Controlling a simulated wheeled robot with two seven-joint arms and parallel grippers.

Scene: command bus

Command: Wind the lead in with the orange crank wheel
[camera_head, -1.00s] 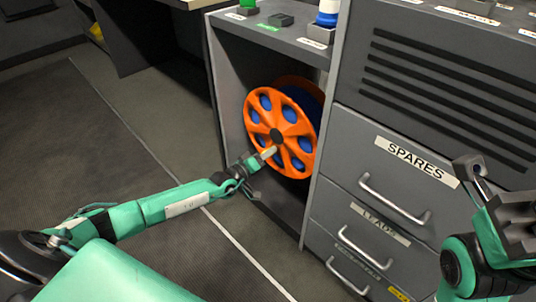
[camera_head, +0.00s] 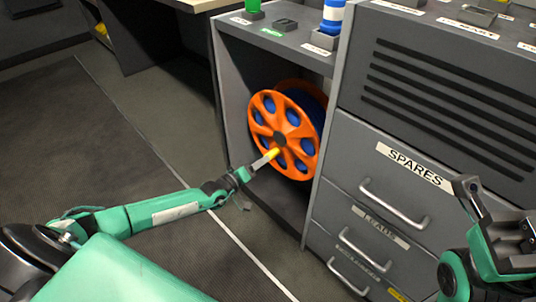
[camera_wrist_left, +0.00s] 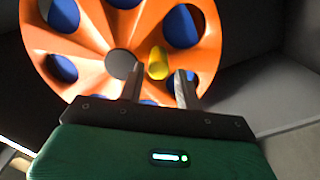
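The orange crank wheel (camera_head: 303,149) stands upright in the open bay of the grey cabinet, and blue shows through its holes. Its yellow handle (camera_head: 272,154) sticks out below the dark hub. My left gripper (camera_head: 265,161) is in front of the wheel at the handle. In the left wrist view, the handle (camera_wrist_left: 158,63) shows between and just beyond the two spread fingertips of the left gripper (camera_wrist_left: 158,80); no contact shows. My right gripper (camera_head: 490,205) is at the right edge, away from the wheel; its finger opening is unclear.
The bay's side wall (camera_head: 232,100) stands left of the wheel. Right of it are drawers with metal handles (camera_head: 395,207) and a SPARES label (camera_head: 413,166). A blue-and-white object (camera_head: 332,17) stands on the cabinet top. The floor (camera_head: 150,85) at left is clear.

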